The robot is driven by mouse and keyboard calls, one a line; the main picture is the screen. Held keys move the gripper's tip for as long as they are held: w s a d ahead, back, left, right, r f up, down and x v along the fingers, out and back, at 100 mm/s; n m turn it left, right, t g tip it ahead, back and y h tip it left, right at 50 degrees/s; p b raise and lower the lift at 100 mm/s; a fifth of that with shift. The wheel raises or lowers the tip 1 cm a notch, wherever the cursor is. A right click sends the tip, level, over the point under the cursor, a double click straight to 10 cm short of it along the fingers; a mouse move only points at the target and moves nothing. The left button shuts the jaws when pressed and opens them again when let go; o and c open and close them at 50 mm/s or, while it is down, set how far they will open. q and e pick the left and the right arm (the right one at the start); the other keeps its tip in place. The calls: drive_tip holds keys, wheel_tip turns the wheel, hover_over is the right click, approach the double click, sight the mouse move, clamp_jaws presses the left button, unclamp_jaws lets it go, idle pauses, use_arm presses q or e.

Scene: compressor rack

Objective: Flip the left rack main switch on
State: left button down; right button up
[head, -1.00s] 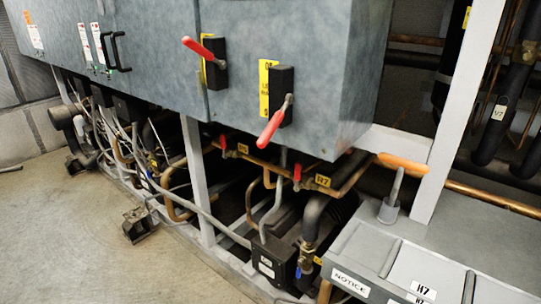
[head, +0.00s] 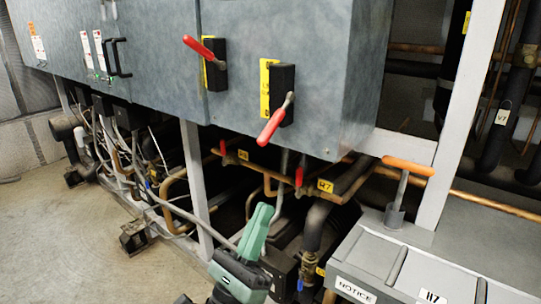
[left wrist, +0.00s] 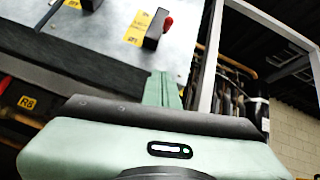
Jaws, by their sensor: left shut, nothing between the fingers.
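Two main switches are on the grey cabinet front, each a black block with a red-tipped lever and a yellow label. The left switch (head: 214,62) has its lever slanting up and left. The right switch (head: 281,95) has its lever slanting down and left. No on or off marking is readable. My left gripper (head: 264,212) is green, shut and empty, below the cabinet and apart from both switches. In the left wrist view its fingers (left wrist: 163,82) point toward the cabinet, with a switch block (left wrist: 157,30) beyond and a second block at the top edge. My right gripper is not in view.
Copper pipes with small red valves (head: 299,177) run under the cabinet. A grey post (head: 196,185) stands below it. An orange-handled lever (head: 408,167) rises from a grey unit (head: 420,250) at right. Open floor (head: 75,240) lies at left.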

sight(277, 119)
use_arm(q)
drive_tip(key=shift+s+r, duration=0.1)
drive_tip(key=shift+r, duration=0.15)
drive_tip(key=w+d+r+p, duration=0.1)
drive_tip(key=w+r+p, duration=0.3)
drive_tip(key=r, duration=0.6)
drive_tip(key=shift+w+d+r+p, duration=0.15)
drive_tip(key=shift+d+r+p, duration=0.15)
drive_tip(key=shift+p, duration=0.6)
